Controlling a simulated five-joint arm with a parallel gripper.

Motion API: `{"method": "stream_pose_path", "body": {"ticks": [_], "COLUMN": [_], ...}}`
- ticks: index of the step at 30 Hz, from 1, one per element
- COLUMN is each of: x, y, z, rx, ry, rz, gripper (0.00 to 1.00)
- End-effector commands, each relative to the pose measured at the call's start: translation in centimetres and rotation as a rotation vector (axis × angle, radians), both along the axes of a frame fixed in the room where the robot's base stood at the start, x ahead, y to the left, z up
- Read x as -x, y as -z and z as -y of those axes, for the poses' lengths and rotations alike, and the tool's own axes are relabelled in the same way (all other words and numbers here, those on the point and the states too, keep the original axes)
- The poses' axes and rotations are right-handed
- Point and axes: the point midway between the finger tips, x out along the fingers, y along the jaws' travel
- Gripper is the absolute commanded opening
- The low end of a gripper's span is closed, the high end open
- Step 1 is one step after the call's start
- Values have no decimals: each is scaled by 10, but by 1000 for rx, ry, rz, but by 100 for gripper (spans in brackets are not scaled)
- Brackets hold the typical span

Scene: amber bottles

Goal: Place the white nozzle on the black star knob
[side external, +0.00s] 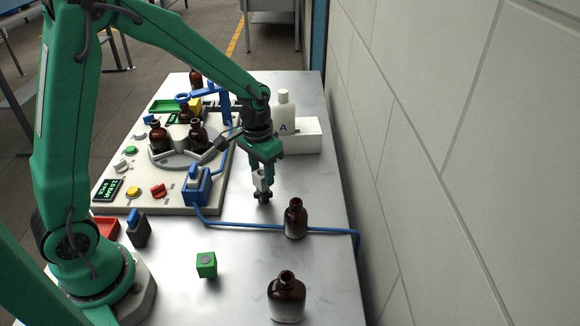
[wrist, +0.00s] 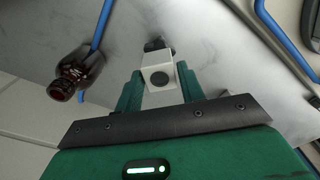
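My gripper (side external: 261,174) points down over the metal table, right of the control panel. Its green fingers are shut on the white nozzle (side external: 260,184), one on each side. The black star knob (side external: 263,197) is on the table directly below the nozzle. In the wrist view the knob (wrist: 155,45) shows just past the nozzle, partly hidden by it. I cannot tell whether nozzle and knob touch.
An amber bottle (side external: 296,220) stands close by on the right, also in the wrist view (wrist: 77,73). Another bottle (side external: 286,298) and a green cube (side external: 206,264) are nearer the front. A blue cable (side external: 250,225) crosses the table. A white bottle (side external: 284,112) stands behind.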

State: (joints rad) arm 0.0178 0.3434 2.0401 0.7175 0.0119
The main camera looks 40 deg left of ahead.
Motion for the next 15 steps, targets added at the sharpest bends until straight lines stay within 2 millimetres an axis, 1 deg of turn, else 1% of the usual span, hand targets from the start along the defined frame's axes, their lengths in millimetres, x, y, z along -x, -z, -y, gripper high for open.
{"method": "stream_pose_path", "body": {"ticks": [1, 2, 11, 15], "x": [0, 0, 0, 0], "y": [0, 0, -1, -5], "z": [0, 0, 0, 0], "rx": [0, 0, 0, 0], "ry": [0, 0, 0, 0], "rz": [0, 0, 0, 1], "gripper": [49, 54, 54, 54]}}
